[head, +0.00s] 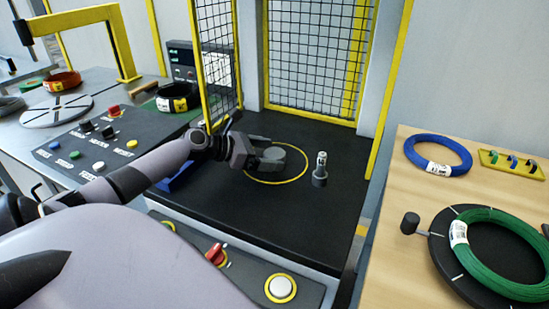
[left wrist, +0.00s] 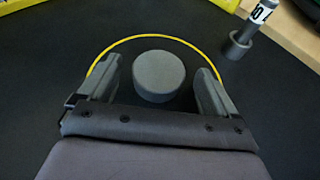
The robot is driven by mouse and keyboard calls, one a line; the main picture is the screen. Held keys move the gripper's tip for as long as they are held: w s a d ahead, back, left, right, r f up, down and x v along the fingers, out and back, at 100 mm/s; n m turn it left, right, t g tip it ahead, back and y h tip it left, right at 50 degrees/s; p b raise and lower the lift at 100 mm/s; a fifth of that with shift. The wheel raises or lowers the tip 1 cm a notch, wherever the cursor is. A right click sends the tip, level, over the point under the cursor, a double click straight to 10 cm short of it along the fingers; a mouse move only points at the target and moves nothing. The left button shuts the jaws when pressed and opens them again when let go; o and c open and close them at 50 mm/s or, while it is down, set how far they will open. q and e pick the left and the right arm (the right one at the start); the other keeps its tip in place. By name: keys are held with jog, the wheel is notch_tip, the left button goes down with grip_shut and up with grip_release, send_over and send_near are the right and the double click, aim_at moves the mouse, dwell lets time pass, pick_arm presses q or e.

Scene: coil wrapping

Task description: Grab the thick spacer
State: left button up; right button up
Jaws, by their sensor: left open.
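The thick spacer (left wrist: 158,72), a plain grey round block, sits flat inside the yellow ring (head: 301,174) on the black machine bed. In the head view the spacer (head: 293,158) is partly hidden by my gripper. My left gripper (head: 274,146) is open and low over the bed. In the left wrist view its two fingers stand on either side of the spacer, with a gap on both sides, so it is not gripped. My right gripper is not in view.
A small upright post with a white label (head: 321,160) stands right of the ring. Yellow-framed mesh guards (head: 312,50) rise behind and left. A control panel (head: 108,139) lies left. A wooden table (head: 390,270) at right holds a blue coil (head: 462,150) and green coil (head: 480,268).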

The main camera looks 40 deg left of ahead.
pick_arm(q)
jog(key=shift+w+d+f, duration=0.1)
jog(key=shift+w, duration=0.1)
jog(key=c, duration=1.3)
jog(key=shift+o, duration=0.2)
